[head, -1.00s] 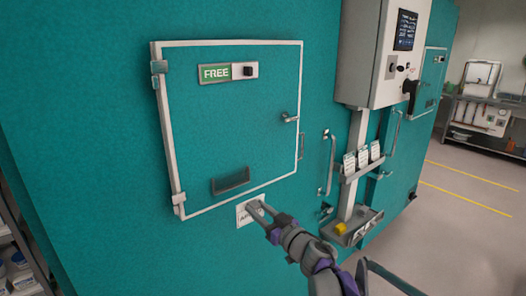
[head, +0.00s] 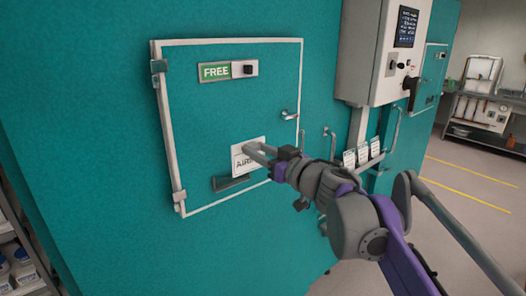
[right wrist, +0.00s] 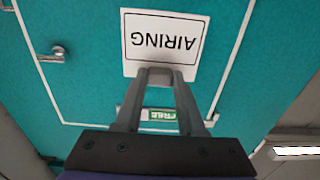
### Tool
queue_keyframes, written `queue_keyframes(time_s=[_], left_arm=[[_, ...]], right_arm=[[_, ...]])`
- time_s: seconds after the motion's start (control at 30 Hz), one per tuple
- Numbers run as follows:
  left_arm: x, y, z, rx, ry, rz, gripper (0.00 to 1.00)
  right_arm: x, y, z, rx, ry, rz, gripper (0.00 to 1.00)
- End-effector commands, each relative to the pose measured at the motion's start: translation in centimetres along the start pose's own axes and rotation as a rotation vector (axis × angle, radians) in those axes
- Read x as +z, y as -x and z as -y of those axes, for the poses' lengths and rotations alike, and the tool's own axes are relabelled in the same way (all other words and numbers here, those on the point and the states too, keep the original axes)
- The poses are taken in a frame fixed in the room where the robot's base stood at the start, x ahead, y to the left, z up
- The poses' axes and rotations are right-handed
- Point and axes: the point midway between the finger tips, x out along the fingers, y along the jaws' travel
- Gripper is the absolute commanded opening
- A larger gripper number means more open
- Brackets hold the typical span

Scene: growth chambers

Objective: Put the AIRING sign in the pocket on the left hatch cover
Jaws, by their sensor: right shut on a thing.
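The white AIRING sign (head: 240,162) is held in front of the lower right part of the left hatch cover (head: 225,115). My right gripper (head: 254,150) is shut on the sign's edge. In the right wrist view the sign (right wrist: 165,42) appears upside down beyond the fingertips (right wrist: 158,75). The dark pocket (head: 228,184) sits low on the cover, just below and left of the sign, whose lower edge is close to it. I cannot tell whether they touch. My left gripper is not in view.
A green FREE label (head: 215,72) with a dark knob is at the cover's top. A handle (head: 290,115) is on its right side. A grey control box (head: 385,50) and a rack of white cards (head: 362,155) stand to the right. The floor (head: 465,185) is clear at right.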

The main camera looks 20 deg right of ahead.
Motion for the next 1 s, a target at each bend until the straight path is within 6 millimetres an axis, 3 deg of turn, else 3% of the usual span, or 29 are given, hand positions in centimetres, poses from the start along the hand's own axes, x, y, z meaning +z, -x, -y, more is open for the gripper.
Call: queue_keyframes(time_s=[1.0], left_arm=[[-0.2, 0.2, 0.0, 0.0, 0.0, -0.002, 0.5]], right_arm=[[2.0, -7.8, 0.0, 0.0, 0.0, 0.0, 0.0]])
